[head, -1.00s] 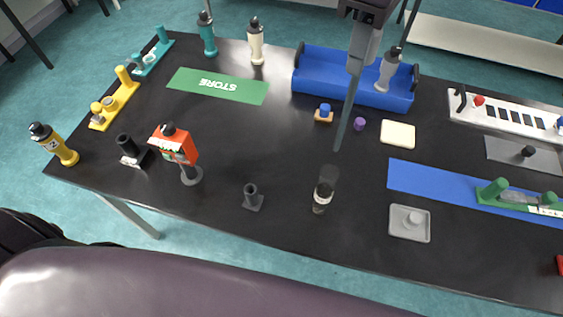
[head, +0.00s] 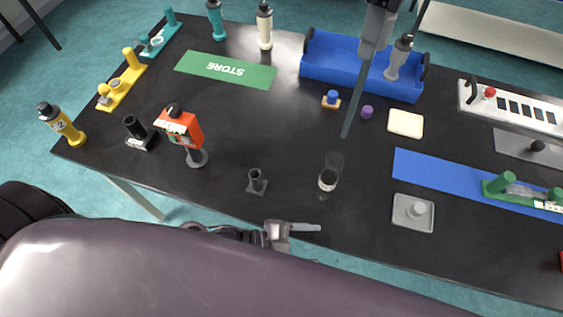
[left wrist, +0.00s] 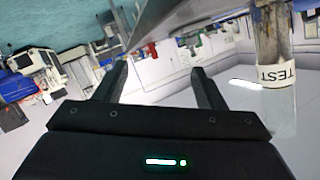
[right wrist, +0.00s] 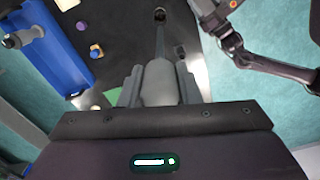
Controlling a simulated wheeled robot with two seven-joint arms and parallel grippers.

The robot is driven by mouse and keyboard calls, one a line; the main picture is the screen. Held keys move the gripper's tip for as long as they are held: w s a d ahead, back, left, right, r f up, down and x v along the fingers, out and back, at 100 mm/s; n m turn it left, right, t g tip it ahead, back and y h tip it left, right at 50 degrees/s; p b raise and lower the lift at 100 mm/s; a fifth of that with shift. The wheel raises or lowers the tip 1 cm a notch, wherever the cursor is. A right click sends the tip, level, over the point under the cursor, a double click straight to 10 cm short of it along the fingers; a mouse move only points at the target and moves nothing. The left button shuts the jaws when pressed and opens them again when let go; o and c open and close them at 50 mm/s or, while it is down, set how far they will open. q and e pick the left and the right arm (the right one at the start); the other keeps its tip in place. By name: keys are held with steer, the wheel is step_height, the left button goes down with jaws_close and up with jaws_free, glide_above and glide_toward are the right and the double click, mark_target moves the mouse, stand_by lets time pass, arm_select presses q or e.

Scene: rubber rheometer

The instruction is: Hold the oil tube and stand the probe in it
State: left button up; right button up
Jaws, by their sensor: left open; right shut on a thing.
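The oil tube (head: 329,180) stands upright near the table's front edge, clear at the top, with dark contents and a pale band. In the left wrist view a tube with a TEST label (left wrist: 276,74) shows at the right, outside the fingers. My right gripper (head: 376,22) comes from the top, shut on the grey handle of the probe (head: 353,100). The probe's shaft points down, its tip apparently above and behind the tube's mouth. The right wrist view shows the handle (right wrist: 160,84) between the fingers. My left gripper (head: 300,228) is open and empty, at the front edge, left of the tube.
A small black stand (head: 257,183) is left of the tube, and a grey tray (head: 413,226) is to its right. An orange device (head: 182,130) stands further left. A blue bin (head: 335,64) is at the back. Bare table surrounds the tube.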

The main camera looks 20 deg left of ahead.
mark_target(321, 180)
arm_select(q)
steer(key=w+a+r+n+t+h, duration=0.1)
steer(key=w+a+r+n+t, duration=0.45)
steer(key=w+a+n, duration=0.3)
steer(key=shift+m, duration=0.25)
steer(key=x, duration=1.1)
steer(key=shift+w+d+r, duration=0.15)
steer(key=shift+w+r, duration=0.05)
steer(key=shift+r, duration=0.05)
steer(key=c, duration=1.1)
